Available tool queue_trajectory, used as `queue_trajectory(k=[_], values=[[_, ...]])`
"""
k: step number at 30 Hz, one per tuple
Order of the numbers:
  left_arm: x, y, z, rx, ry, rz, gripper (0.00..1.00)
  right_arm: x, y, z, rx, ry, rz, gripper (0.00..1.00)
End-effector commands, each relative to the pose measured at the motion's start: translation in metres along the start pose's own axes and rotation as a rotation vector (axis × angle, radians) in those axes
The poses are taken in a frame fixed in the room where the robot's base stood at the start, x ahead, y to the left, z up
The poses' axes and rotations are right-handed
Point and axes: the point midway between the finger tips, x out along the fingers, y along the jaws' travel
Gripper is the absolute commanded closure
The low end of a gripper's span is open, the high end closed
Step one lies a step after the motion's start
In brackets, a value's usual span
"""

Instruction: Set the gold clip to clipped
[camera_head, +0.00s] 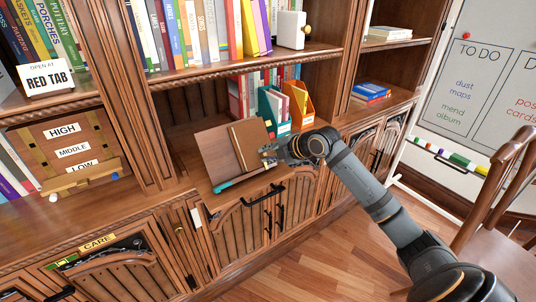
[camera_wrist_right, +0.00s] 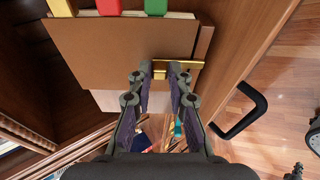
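The gold clip (camera_wrist_right: 188,64) is a thin brass bar with a short stem at the edge of a tan folder or book (camera_wrist_right: 110,50) in the right wrist view. In the head view the tan book (camera_head: 250,143) leans on a brown board (camera_head: 222,155) on the cabinet ledge, and the clip is small there, mostly hidden by my gripper. My right gripper (camera_wrist_right: 160,72) has its fingertips apart, one on each side of the clip's stem. I cannot tell if either fingertip touches it. My left gripper is not in view.
A black drawer handle (camera_wrist_right: 245,112) is close to the right of my gripper in the wrist view. A teal object (camera_head: 238,180) lies along the ledge before the board. Teal and orange file holders (camera_head: 300,103) stand behind. The floor (camera_head: 300,255) in front is clear.

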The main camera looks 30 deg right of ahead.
Motion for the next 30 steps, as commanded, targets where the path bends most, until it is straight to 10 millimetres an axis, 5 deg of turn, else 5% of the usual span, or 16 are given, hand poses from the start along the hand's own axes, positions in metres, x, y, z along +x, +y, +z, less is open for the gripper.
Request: queue_trajectory(k=[4, 14, 24, 30], values=[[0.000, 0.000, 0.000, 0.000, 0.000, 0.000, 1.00, 0.000, 0.000, 0.000, 0.001, 0.000, 0.000, 0.60], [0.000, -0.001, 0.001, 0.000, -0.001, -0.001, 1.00, -0.002, 0.004, 0.000, 0.000, 0.000, 0.002, 0.60], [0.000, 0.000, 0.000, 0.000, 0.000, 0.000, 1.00, -0.042, 0.062, -0.009, -0.002, 0.000, 0.009, 0.60], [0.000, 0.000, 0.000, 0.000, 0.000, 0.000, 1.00, -0.055, 0.081, -0.011, 0.000, 0.001, 0.004, 0.60]])
